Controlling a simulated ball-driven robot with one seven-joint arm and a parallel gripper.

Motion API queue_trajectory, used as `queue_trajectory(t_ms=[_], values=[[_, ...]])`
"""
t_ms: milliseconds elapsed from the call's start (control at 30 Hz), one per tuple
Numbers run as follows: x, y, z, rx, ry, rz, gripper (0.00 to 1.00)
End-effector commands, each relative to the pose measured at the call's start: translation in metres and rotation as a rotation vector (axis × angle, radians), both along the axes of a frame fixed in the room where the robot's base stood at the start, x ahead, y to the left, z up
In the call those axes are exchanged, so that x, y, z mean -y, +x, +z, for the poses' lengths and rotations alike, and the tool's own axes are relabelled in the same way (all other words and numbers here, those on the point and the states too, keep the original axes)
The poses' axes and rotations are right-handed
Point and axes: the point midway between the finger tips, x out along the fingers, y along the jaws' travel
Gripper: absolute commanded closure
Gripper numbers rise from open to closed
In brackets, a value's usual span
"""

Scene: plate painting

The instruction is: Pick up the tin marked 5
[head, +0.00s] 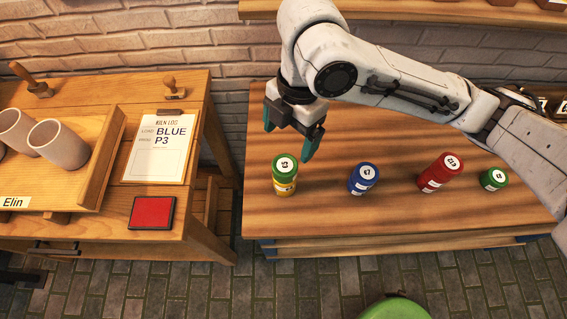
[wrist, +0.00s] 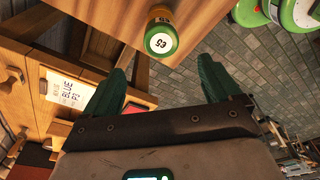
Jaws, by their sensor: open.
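Several short tins stand upright in a row on the wooden bench (head: 330,215). At the right end is a small green tin (head: 493,179) whose tiny label looks like a single digit, perhaps 5. At the left end is a green tin on a yellow one (head: 285,174); its label looks like two digits, perhaps 63. That green-topped tin also shows in the wrist view (wrist: 161,40), ahead of my fingers. My gripper (head: 291,133) is open and empty, above and behind the left-end tins, apart from them. Its fingers also show in the wrist view (wrist: 163,75).
A blue tin (head: 363,179) and a taller red tin or stack (head: 440,172) stand between. A side table holds a kiln log sheet (head: 158,150), a red pad (head: 152,212) and a tray with cups (head: 60,147). Bare bench lies in front of the row.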

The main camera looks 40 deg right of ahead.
Motion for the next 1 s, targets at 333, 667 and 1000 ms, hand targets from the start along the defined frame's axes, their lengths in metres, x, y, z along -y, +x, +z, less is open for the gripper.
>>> queue_trajectory(t_ms=[333, 667, 1000], values=[[-0.006, -0.002, -0.047, -0.006, -0.003, 0.002, 0.09], [-0.009, -0.004, -0.074, -0.008, -0.002, 0.0, 0.09], [-0.013, -0.004, -0.107, -0.004, -0.003, 0.002, 0.09]])
